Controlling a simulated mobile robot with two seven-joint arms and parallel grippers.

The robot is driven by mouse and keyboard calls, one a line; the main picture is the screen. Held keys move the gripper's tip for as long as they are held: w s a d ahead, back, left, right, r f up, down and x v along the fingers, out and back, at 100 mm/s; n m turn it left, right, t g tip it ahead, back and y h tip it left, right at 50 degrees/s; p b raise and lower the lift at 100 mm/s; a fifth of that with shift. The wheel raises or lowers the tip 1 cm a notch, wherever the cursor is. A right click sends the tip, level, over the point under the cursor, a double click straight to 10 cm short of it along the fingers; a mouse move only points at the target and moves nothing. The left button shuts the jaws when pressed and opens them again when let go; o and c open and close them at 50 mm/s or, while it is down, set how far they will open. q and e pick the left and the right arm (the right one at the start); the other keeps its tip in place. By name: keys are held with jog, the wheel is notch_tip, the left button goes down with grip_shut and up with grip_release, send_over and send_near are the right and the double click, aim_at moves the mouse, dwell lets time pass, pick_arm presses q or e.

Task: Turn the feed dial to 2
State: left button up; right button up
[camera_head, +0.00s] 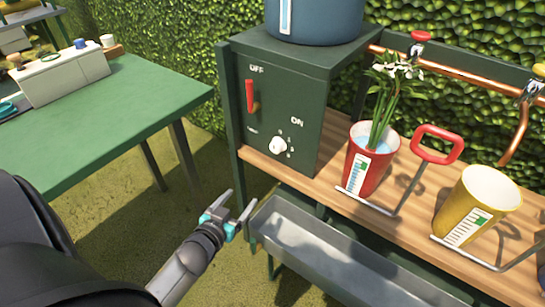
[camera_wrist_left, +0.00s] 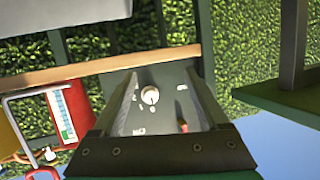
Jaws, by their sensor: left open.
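The feed dial (camera_head: 278,146) is a small white knob on the lower front of a dark green box (camera_head: 307,90). Small marks surround it, too small to read, and I cannot tell its setting. My left gripper (camera_head: 240,199) is open and empty, below and to the left of the dial, apart from it. In the left wrist view, upside down, the dial (camera_wrist_left: 150,95) shows between the two open fingers (camera_wrist_left: 162,75), some distance beyond them. My right gripper is not in view.
A grey metal trough (camera_head: 290,232) lies below the wooden shelf (camera_head: 335,150). A red cup with white flowers (camera_head: 367,165) and a yellow cup (camera_head: 478,205) stand on the shelf right of the box. A blue tank (camera_head: 330,18) tops the box. A green table (camera_head: 110,115) is left.

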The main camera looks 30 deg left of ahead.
pick_arm(q)
notch_tip(320, 180, up, 5)
jog(key=m+t+h, duration=0.1)
jog(key=t+h, duration=0.2)
jog(key=m+h+b, duration=0.1)
jog(key=b, duration=0.4)
send_near(274, 148)
jog(key=shift+t, duration=0.4)
jog(key=w, duration=0.5)
jog(key=w+f, duration=0.1)
jog(key=w, duration=0.1)
jog(key=shift+w+d, duration=0.25)
jog(key=shift+w, duration=0.05)
jog(key=shift+w+b, duration=0.35)
jog(key=shift+w, duration=0.45)
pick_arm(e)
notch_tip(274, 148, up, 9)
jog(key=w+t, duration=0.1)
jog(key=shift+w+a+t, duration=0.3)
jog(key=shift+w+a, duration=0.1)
pick_arm(q)
jog(key=shift+c, duration=0.2)
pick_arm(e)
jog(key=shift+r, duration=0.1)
pick_arm(q)
jog(key=shift+r, duration=0.1)
grip_shut()
